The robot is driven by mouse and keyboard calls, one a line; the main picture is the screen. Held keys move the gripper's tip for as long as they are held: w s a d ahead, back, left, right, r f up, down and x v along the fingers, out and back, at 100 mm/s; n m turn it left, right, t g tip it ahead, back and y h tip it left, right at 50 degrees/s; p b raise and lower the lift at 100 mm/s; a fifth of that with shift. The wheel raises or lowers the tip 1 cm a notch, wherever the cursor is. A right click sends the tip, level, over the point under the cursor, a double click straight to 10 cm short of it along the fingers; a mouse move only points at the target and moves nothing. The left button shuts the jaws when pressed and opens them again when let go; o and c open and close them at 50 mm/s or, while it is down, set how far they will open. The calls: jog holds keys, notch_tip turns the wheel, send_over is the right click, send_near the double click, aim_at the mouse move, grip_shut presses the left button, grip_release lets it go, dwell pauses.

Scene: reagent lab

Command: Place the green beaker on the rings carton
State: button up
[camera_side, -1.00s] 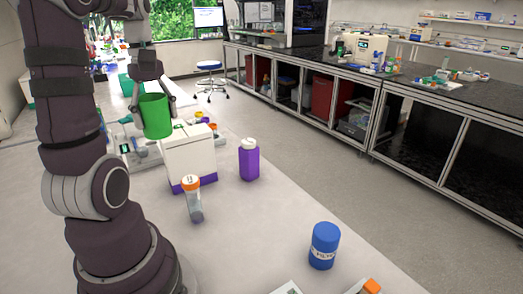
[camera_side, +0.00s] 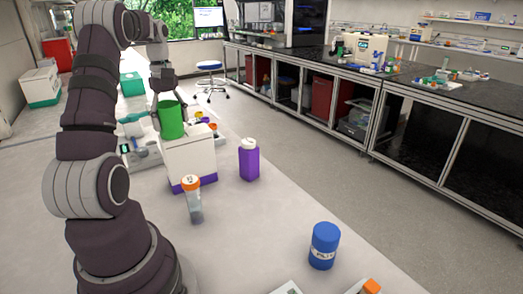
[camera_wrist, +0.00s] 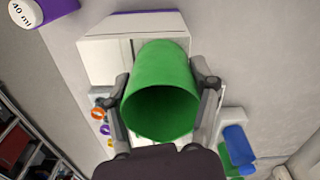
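The green beaker (camera_side: 171,121) is at the top of the rings carton (camera_side: 190,160), a white box with a purple lower band. The beaker leans slightly in the side view; I cannot tell whether its base touches the carton top. In the wrist view the beaker (camera_wrist: 163,75), mouth towards the camera, overlaps the white carton (camera_wrist: 105,60). My gripper (camera_wrist: 163,86) has one finger against each side of the beaker and is shut on it.
A purple bottle with a white cap (camera_side: 249,160) stands right of the carton. An orange-capped tube (camera_side: 193,200) stands in front. A blue jar (camera_side: 324,246) is at the front right. A device and small coloured items (camera_side: 203,119) lie behind the carton.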

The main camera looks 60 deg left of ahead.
jog(key=o, duration=0.5)
notch_tip(320, 180, up, 7)
jog(key=w+d+r+m+t+y, duration=0.1)
jog(key=w+d+r+m, duration=0.1)
jog(key=w+d+m, duration=0.3)
jog(key=w+d+r+m+t, duration=0.1)
jog(key=d+m, duration=0.2)
jog(key=d, duration=0.5)
jog(key=s+d+f+m+t, duration=0.1)
jog(key=d+f+m, duration=0.1)
jog(key=d+m, duration=0.2)
jog(key=s+d+f+m+t, duration=0.1)
jog(key=s+d+f+m, duration=0.1)
jog(key=d+m, duration=0.2)
jog(key=s+d+f+m+t+h, duration=0.1)
jog(key=d+f+m, duration=0.1)
jog(key=d+m, duration=0.2)
jog(key=shift+s+d, duration=0.15)
jog(key=shift+d, duration=0.5)
jog(key=shift+s+d, duration=0.15)
jog(key=shift+d, duration=0.45)
